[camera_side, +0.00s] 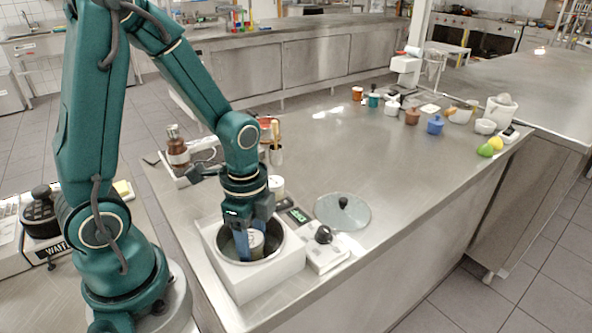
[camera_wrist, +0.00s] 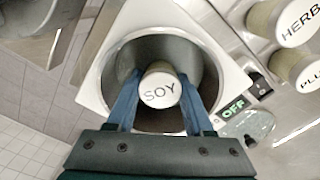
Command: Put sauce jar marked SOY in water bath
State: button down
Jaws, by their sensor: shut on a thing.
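The sauce jar marked SOY (camera_wrist: 160,90) has a white lid with dark letters. It also shows in the side view (camera_side: 256,240), inside the round well of the water bath. My gripper (camera_side: 250,245) points down into the well with its blue fingers on either side of the jar, shut on it; the fingers also show in the wrist view (camera_wrist: 160,98). The water bath (camera_side: 262,285) is a white square box with a grey metal well, and its rim shows around the jar in the wrist view (camera_wrist: 108,55). Whether the jar touches the well's bottom I cannot tell.
Jars marked HERB (camera_wrist: 300,22) and PLU, partly cut off, (camera_wrist: 312,78) stand beside the bath. A display reads OFF (camera_wrist: 233,107). A glass lid (camera_side: 342,212) and a control box with a black knob (camera_side: 324,248) lie to the right. The middle of the counter is clear.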

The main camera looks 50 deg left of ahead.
jog(key=shift+c, duration=1)
grip_release()
jog(key=shift+o, duration=1)
jog(key=shift+r, duration=5.85)
